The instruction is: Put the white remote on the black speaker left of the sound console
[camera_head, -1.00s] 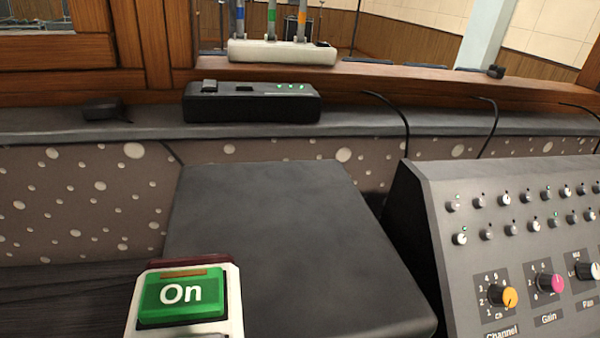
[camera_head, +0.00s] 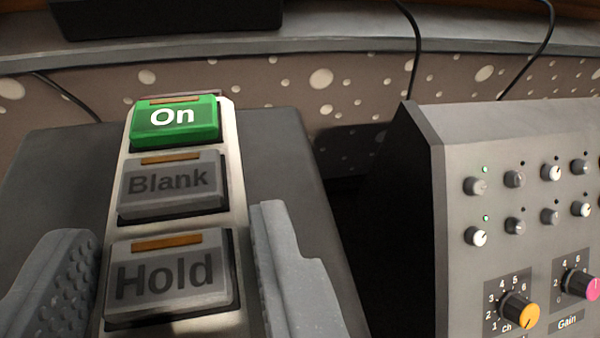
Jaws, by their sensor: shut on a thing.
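The white remote (camera_head: 235,165) has a green On button and grey Blank and Hold buttons. It stands between the two fingers of my gripper (camera_head: 175,285), which is shut on its sides near the Hold button. The black speaker (camera_head: 285,160) has a flat dark top and lies behind and under the remote in the picture. I cannot tell whether the remote touches the speaker top. The sound console (camera_head: 455,160) is at the right, with knobs on its sloped grey face.
A grey ledge (camera_head: 340,42) runs along the back above a spotted wall panel (camera_head: 330,85). A black box (camera_head: 165,18) sits on the ledge. Thin black cables hang from the ledge. A dark gap separates the speaker from the console.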

